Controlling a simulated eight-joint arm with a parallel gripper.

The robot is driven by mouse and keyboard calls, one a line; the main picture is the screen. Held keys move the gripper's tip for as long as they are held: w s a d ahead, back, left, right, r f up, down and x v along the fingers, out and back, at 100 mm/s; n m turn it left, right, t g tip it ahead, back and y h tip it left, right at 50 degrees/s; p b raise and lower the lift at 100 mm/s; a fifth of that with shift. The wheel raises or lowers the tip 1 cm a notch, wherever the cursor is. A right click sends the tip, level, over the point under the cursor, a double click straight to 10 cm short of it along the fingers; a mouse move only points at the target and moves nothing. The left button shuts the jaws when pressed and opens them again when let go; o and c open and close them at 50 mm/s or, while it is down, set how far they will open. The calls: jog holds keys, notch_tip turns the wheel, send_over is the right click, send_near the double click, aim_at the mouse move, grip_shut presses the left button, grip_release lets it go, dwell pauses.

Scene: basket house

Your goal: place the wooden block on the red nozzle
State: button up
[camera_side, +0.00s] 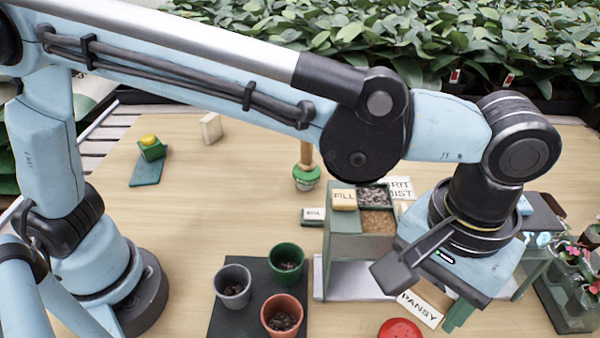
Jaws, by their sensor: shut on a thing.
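A round red piece with small holes, which looks like the red nozzle (400,329), lies at the bottom edge and is partly cut off. A small pale wooden block marked FILL (344,200) sits on top of the grey-green bin. Another plain pale block (211,128) stands at the back left of the table. My gripper (420,285) is low at the right, above and right of the red piece in the picture. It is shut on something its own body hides. A green piece (459,314) shows below it; I cannot tell whether it is held.
The divided bin (355,246) holds pebbles and grit. Three pots, green (287,252), grey (232,278) and terracotta (283,308), stand on a dark mat (222,320). A PANSY card (420,309) lies near my gripper. Potted flowers (570,256) stand right. The table's left middle is clear.

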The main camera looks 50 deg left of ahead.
aim_at(429, 290)
jog(key=shift+f, duration=3.8)
jog(key=shift+f, duration=0.1)
jog(key=o, duration=1)
notch_tip(429, 290, up, 12)
jog(key=shift+r, duration=0.15)
jog(key=shift+a, duration=0.1)
